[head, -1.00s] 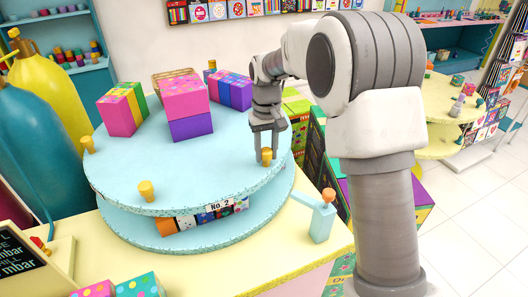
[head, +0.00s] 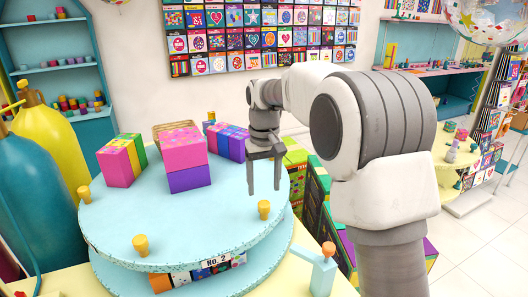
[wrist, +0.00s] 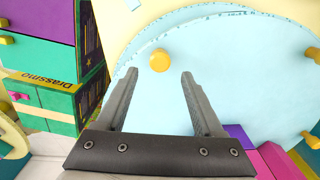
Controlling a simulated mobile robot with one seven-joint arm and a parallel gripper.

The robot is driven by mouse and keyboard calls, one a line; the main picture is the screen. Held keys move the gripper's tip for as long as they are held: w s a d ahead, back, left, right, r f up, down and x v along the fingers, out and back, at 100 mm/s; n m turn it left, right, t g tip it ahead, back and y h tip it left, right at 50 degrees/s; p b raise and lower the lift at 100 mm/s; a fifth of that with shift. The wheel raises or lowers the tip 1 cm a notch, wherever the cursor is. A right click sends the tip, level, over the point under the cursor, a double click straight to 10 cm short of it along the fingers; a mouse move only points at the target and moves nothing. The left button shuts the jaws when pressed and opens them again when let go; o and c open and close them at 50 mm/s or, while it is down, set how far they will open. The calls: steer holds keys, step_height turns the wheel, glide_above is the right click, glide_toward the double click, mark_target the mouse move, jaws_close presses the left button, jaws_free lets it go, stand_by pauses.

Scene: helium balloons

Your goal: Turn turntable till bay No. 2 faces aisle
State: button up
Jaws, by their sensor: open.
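The pale blue turntable (head: 215,222) has two round tiers, with yellow pegs standing near the rim of its upper disc. The "No. 2" label (head: 215,259) is on the near rim, towards the front right, above a bay with colourful packets (head: 213,271). My gripper (head: 264,191) is open and empty above the right part of the disc. A yellow peg (head: 264,209) stands just below its fingertips, apart from them. In the wrist view the same peg (wrist: 159,61) shows just beyond and between the two fingers (wrist: 159,75).
Several gift boxes (head: 185,160) stand on the disc's far half. A pale blue post (head: 323,272) with an orange knob stands at its front right. Gas cylinders (head: 55,145) are at left. Green boxes (wrist: 55,108) stand beside the turntable.

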step_height(320, 180, up, 10)
steer(key=shift+r+p, duration=0.2)
steer(key=shift+p, duration=0.15)
steer(key=s+d+r+m+t, duration=0.1)
steer(key=s+d+r, duration=0.1)
steer(key=s+d, duration=0.35)
steer(key=s+d+r+t, duration=0.2)
steer(key=s, duration=0.6)
steer(key=s+d+f+m+t, duration=0.1)
steer(key=s+f, duration=0.3)
steer(key=s, duration=0.4)
steer(key=s+d+f+m+t, duration=0.1)
steer(key=s+d+f, duration=0.2)
steer(key=s, duration=0.5)
steer(key=shift+d+f+t, duration=0.25)
steer(key=shift+f+t, duration=0.05)
steer(key=shift+f, duration=0.25)
steer(key=shift+r, duration=0.2)
